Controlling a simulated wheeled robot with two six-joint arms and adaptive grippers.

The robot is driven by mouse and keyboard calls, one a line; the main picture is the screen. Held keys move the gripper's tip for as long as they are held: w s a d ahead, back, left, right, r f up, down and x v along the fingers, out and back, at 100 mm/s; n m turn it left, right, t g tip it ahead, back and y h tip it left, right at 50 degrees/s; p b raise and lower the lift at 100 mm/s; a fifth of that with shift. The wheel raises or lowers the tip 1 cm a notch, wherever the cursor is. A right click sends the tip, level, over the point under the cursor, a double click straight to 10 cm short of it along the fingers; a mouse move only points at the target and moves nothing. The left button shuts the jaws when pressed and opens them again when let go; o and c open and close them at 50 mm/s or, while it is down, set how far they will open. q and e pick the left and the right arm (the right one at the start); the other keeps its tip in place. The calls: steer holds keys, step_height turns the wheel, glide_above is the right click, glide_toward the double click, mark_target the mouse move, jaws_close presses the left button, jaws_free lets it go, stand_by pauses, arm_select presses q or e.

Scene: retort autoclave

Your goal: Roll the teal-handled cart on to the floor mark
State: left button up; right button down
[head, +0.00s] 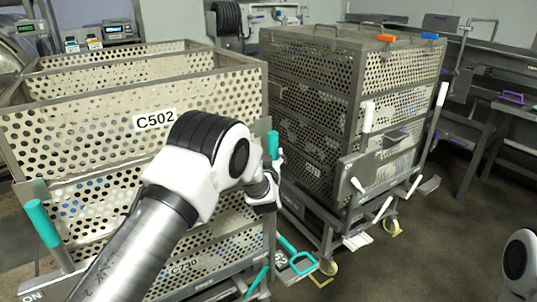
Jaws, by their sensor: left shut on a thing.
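The teal-handled cart stands close in front at left, carrying a perforated basket labelled C502 (60,115). Its left teal handle (42,224) stands free at lower left. Its right teal handle (272,143) rises just above my left gripper (275,178), which is shut on it; the fingers are partly hidden by my wrist. Lower teal parts (295,250) show at the cart's bottom right. My left arm crosses in front of the basket. I cannot make out a floor mark. My right gripper is out of view; only a bit of my right arm shows at the lower right edge.
A second cart with white handles (368,116) and stacked perforated baskets (310,100) stands close to the right, its yellowish casters (393,227) on the floor. Benches (500,105) line the right back. Dark floor (430,265) is open at lower right.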

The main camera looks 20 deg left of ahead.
arm_select(q)
steer(key=shift+s+a+f, duration=0.1)
steer(key=shift+f, duration=0.1)
steer(key=v, duration=0.8)
steer(key=shift+r, duration=0.2)
steer(key=s+a+f+g+h, duration=0.1)
steer(key=s+a+f+g, duration=0.15)
steer(key=s+f, duration=0.5)
steer(key=s+a+f+m+g, duration=0.1)
steer(key=s+f+g, duration=0.25)
steer(key=f, duration=0.75)
steer(key=s+a+f+g+h, duration=0.1)
steer(key=s+a+f+g, duration=0.1)
steer(key=s+f, duration=0.6)
steer(key=s+d+f+g+h, duration=0.1)
steer(key=s+f+g, duration=0.1)
steer(key=s, duration=0.7)
steer(key=s+d+f+m+g+h, duration=0.1)
steer(key=s+g, duration=0.3)
steer(key=s, duration=0.5)
steer(key=s+d+f+m+g+h, duration=0.1)
steer(key=s+d+f+g, duration=0.1)
steer(key=s, duration=0.8)
steer(key=shift+d+f+g+h, duration=0.4)
steer(key=shift+f+g, duration=0.3)
steer(key=shift+f, duration=0.25)
